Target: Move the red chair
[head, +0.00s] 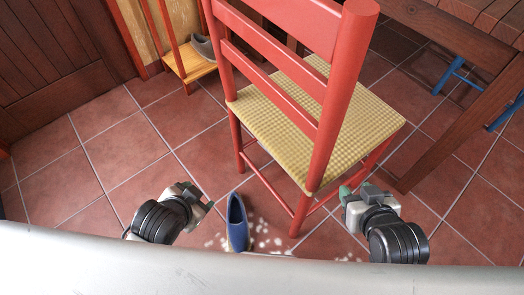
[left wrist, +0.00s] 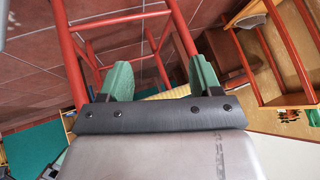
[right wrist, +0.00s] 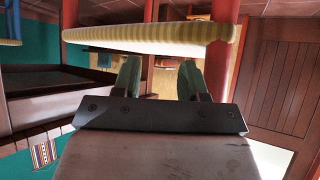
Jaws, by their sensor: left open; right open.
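The red chair (head: 336,95) stands upright in the upper middle of the head view, with a woven yellow seat (head: 350,120) and its slatted back towards me. My left gripper (head: 202,200) is open and empty, low and left of the chair. My right gripper (head: 352,192) is open, close to the chair's near right side; contact cannot be told. In the left wrist view the chair's red legs (left wrist: 75,60) show beyond the open fingers (left wrist: 160,80). In the right wrist view the seat edge (right wrist: 150,37) and a red post (right wrist: 222,60) are just beyond the open fingers (right wrist: 158,80).
A blue shoe (head: 237,222) lies on the tiles between my grippers, with white specks around it. A wooden table (head: 440,30) is at the right. A low wooden rack (head: 188,62) with grey shoes stands behind left. Tiles at left (head: 110,155) are clear.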

